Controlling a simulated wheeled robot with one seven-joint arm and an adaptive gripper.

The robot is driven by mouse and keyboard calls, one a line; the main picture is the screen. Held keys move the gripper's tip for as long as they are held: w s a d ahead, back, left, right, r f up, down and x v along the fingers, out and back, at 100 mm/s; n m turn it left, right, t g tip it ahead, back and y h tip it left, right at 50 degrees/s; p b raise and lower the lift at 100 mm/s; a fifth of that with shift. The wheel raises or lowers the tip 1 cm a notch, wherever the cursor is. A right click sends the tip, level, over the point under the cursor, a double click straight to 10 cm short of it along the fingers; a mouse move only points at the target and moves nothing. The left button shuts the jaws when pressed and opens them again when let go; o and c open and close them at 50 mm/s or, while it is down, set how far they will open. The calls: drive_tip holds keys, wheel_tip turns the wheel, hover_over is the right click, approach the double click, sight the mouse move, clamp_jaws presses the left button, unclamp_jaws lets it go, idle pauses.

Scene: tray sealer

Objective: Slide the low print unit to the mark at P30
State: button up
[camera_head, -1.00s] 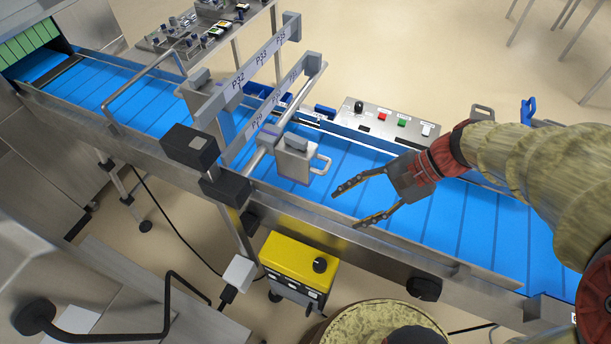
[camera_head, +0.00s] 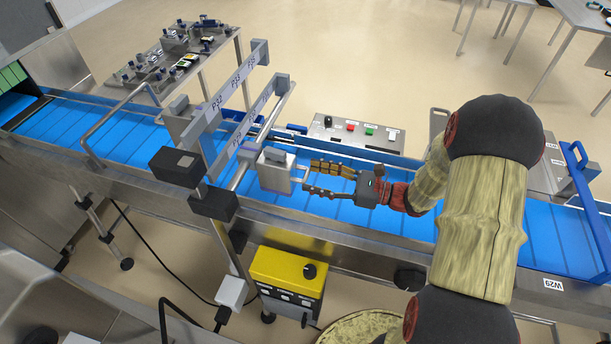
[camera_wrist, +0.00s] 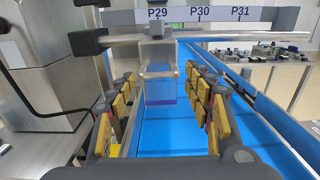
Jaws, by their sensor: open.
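The low print unit (camera_head: 276,173) is a grey box with a loop handle, hung on the lower rail over the blue belt. In the wrist view the unit (camera_wrist: 157,55) lines up with the P29 label; the P30 label (camera_wrist: 199,13) is to its right. My gripper (camera_head: 308,177) is open, with its fingertips close to the handle. In the wrist view my gripper's fingers (camera_wrist: 160,76) stand left and right of the handle, with visible gaps. I cannot tell whether the tips reach past it.
A second, higher rail (camera_head: 245,75) with P32 and other labels runs behind the lower one. A yellow control box (camera_head: 287,275) stands before the conveyor. A button panel (camera_head: 355,132) lies beyond the belt. The belt (camera_head: 390,215) is bare below my gripper.

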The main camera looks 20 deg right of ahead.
drive_tip(key=shift+x, duration=1.4)
drive_tip(key=shift+c, duration=0.8)
drive_tip(key=c, duration=1.1)
clamp_jaws()
